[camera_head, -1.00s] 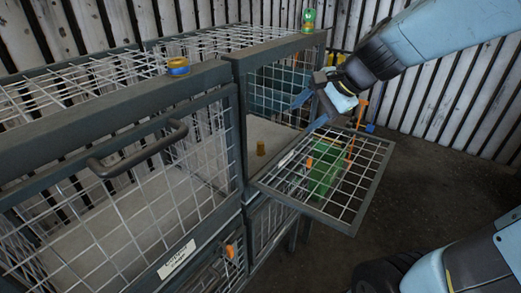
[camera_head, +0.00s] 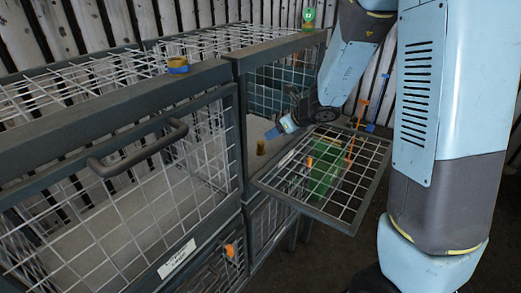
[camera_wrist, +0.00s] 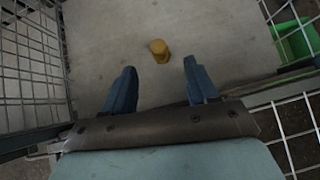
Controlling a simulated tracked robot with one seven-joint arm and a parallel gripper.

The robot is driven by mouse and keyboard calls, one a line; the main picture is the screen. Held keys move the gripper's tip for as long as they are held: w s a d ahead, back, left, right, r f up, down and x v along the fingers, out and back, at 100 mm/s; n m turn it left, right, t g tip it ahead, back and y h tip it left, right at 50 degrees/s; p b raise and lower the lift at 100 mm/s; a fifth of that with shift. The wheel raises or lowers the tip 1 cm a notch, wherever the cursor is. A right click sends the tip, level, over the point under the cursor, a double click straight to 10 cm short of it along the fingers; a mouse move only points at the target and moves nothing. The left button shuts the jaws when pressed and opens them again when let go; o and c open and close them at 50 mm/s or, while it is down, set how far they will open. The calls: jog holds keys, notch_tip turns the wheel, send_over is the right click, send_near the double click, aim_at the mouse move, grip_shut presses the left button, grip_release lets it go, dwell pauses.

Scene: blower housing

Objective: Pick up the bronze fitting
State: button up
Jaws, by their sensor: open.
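The bronze fitting (camera_head: 261,147) is a small, upright, yellow-brown cylinder. It stands on the pale floor of the open cage compartment, near its front left. In the wrist view the bronze fitting (camera_wrist: 159,50) is beyond the fingertips, between their two lines, a little nearer the left finger. My gripper (camera_head: 279,130) is at the compartment's opening, right of the fitting and apart from it. In the wrist view my gripper (camera_wrist: 158,75) shows two blue fingers spread apart with nothing between them.
The compartment's mesh door (camera_head: 342,195) is folded down in front. A green container (camera_head: 325,175) shows through it. A yellow and blue ring (camera_head: 178,65) and a green item (camera_head: 308,18) are on the cage top. A closed mesh door with a handle (camera_head: 140,150) is at left.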

aim_at(261, 142)
jog(key=x, duration=0.7)
jog(key=shift+w+a+f, duration=0.1)
jog(key=shift+a+f, duration=0.1)
jog(key=shift+f, duration=0.1)
jog(key=shift+x, duration=2.6)
jog(key=shift+f, duration=0.15)
grip_shut()
